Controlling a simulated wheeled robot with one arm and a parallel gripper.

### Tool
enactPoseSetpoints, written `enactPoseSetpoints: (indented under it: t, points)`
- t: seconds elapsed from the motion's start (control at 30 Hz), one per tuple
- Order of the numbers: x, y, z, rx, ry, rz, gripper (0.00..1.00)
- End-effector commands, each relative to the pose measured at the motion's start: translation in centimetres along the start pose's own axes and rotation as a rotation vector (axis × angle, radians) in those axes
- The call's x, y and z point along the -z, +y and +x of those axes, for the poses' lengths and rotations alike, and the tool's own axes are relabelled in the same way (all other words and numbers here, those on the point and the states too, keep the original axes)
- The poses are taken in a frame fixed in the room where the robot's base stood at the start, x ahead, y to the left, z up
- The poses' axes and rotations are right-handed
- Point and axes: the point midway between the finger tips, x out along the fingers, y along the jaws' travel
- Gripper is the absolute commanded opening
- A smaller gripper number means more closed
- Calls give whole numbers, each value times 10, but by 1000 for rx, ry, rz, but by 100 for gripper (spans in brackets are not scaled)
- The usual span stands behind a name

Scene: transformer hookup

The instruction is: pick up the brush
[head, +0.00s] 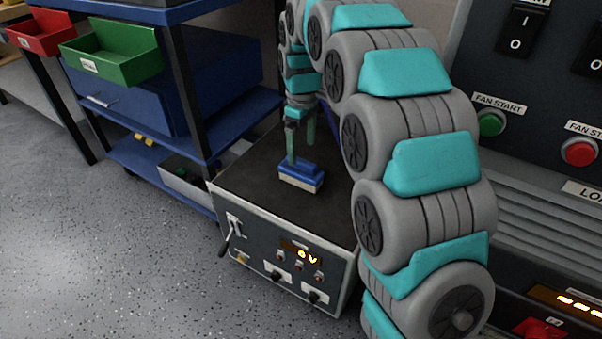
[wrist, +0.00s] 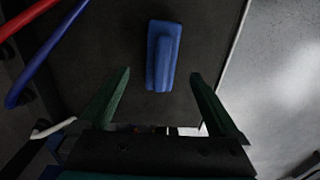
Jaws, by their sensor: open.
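The brush (head: 301,176) has a blue back and handle ridge with pale bristles below. It sits bristles down on the dark top of a grey box-shaped unit (head: 240,178). In the wrist view the brush (wrist: 163,56) lies ahead of the fingertips, roughly centred between the lines of the two fingers. My gripper (head: 301,160) is open, with its green fingers pointing down close to the brush in the head view. In the wrist view my gripper (wrist: 160,74) has its fingers wide apart with nothing between them.
The unit's front carries a lever (head: 231,232), knobs and a lit display (head: 306,257). A blue shelf cart (head: 190,100) with a green bin (head: 112,55) stands at left. A control panel (head: 530,110) with buttons stands at right. Red and blue cables (wrist: 45,55) show in the wrist view.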

Motion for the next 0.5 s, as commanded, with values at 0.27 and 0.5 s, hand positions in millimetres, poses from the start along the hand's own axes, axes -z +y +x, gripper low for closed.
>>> enactPoseSetpoints:
  t: [0.27, 0.5]
  points:
    - [0, -2, 25, 2, -3, 1, 98]
    - [1, -3, 58, 2, -3, 2, 98]
